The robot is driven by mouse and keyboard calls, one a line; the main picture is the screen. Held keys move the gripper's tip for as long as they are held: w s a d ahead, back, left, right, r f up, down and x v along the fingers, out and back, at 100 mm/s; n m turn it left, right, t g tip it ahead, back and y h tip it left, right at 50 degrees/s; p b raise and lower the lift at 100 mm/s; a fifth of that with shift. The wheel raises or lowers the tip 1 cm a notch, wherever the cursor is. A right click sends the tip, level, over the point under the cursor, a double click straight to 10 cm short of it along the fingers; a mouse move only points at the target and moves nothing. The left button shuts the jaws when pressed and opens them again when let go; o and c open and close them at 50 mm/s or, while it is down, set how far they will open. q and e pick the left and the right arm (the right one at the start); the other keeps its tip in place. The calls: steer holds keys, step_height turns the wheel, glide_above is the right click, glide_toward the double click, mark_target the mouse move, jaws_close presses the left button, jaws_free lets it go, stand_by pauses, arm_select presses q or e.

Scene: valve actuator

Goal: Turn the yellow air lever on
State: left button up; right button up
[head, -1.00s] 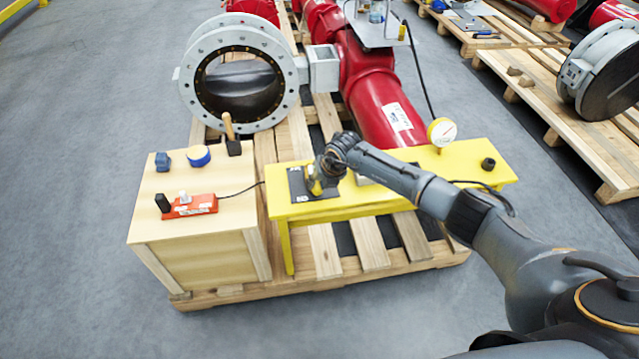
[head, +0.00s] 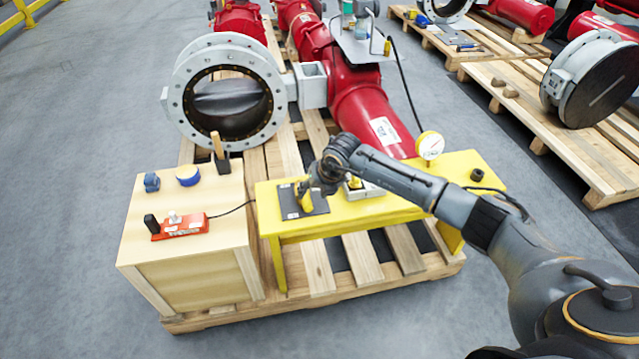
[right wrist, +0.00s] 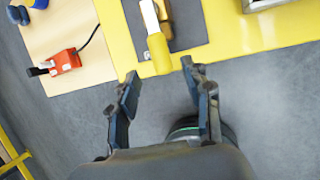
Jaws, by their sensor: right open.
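The yellow lever (head: 305,198) is on a dark plate (head: 318,205) on the yellow bench. In the right wrist view the lever (right wrist: 158,52) shows a yellow grip end and a pale shaft, lying over the dark plate (right wrist: 196,30) with its end near the bench edge. My right gripper (head: 318,184) is over the plate, beside the lever. In the right wrist view its two fingers (right wrist: 159,74) are spread, empty, with the lever's end just ahead of the gap between them. Whether a finger touches the lever is unclear. My left gripper is out of view.
The yellow bench (head: 380,212) also carries a gauge (head: 430,146) and a pale box (head: 362,191), partly behind my arm. A wooden crate (head: 190,255) at left holds a red device (head: 180,227), a mallet (head: 219,155) and blue items. A large flanged valve (head: 172,110) stands behind.

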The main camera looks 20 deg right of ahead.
steer(key=v, duration=0.6)
stand_by(0.3)
steer(key=s+a+f+m+y+p, duration=0.1)
steer(key=s+a+f+m+y, duration=0.3)
steer(key=a+f+y, duration=0.6)
step_height(320, 180, down, 7)
steer(key=s+m+t+h+p, duration=0.15)
steer(key=m+t, duration=0.35)
steer(key=m, duration=0.5)
steer(key=s+d+f+m+g+h, duration=0.1)
steer(key=s+d+f+m+h, duration=0.35)
steer(key=s+f, duration=0.4)
steer(key=s+d+f+m+h, duration=0.35)
steer(key=s+f+m, duration=0.3)
steer(key=f, duration=0.25)
steer(key=s+f+m+g, duration=0.2)
steer(key=s+f, duration=0.1)
steer(key=s, duration=0.7)
steer(key=s+f+m+g+h+p, duration=0.1)
steer(key=s+f+m+g, duration=0.1)
steer(key=s, duration=0.9)
steer(key=s+f+m+g+h, duration=0.1)
steer(key=s+f+g, duration=0.3)
steer(key=s, duration=0.7)
steer(key=shift+s+d+f+m, duration=0.25)
steer(key=shift+f+m, duration=0.25)
steer(key=shift+f, duration=0.35)
